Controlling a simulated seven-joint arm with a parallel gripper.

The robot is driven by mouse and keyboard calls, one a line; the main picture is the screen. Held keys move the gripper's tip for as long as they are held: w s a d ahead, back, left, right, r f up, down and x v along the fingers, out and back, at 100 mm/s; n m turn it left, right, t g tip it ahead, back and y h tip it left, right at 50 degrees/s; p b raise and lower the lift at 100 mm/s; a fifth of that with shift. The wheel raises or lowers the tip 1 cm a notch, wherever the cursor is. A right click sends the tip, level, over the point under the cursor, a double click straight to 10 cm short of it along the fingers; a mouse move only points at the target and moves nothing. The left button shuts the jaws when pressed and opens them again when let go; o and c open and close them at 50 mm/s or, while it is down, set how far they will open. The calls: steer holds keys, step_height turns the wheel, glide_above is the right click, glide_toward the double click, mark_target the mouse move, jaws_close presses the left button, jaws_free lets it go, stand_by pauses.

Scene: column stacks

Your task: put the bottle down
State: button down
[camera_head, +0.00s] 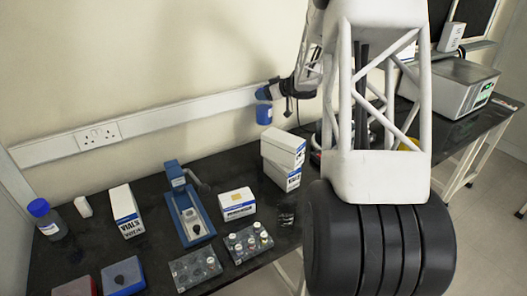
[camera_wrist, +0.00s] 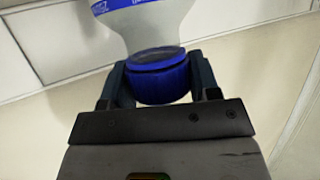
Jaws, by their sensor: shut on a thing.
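My gripper (camera_wrist: 160,82) is shut on the blue cap of a bottle (camera_wrist: 145,28). In the wrist view a finger stands on each side of the cap, and the clear body with a blue-and-white label runs out of the top of the picture. In the head view the held bottle (camera_head: 264,115) hangs below my gripper (camera_head: 266,92), in front of the wall and above the far part of the black bench (camera_head: 150,185). It appears upright and clear of the bench top.
Another blue-capped bottle (camera_head: 48,220) stands at the bench's left. A white vial box (camera_head: 126,211), a blue device (camera_head: 188,206), a small white box (camera_head: 237,204), vial racks (camera_head: 196,268) and stacked white boxes (camera_head: 282,158) occupy the bench. Small gaps show between them.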

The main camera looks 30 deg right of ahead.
mark_target(264, 103)
steer(key=shift+s+a+f+n+y, duration=0.15)
steer(key=shift+f+n+y, duration=0.1)
steer(key=shift+f, duration=0.7)
steer(key=shift+s+a+f+n+y, duration=0.15)
steer(key=shift+f+y, duration=0.1)
steer(key=shift+f, duration=0.7)
steer(key=shift+f, duration=3.15)
steer(key=shift+f, duration=2)
steer(key=shift+c, duration=1.8)
jaws_free()
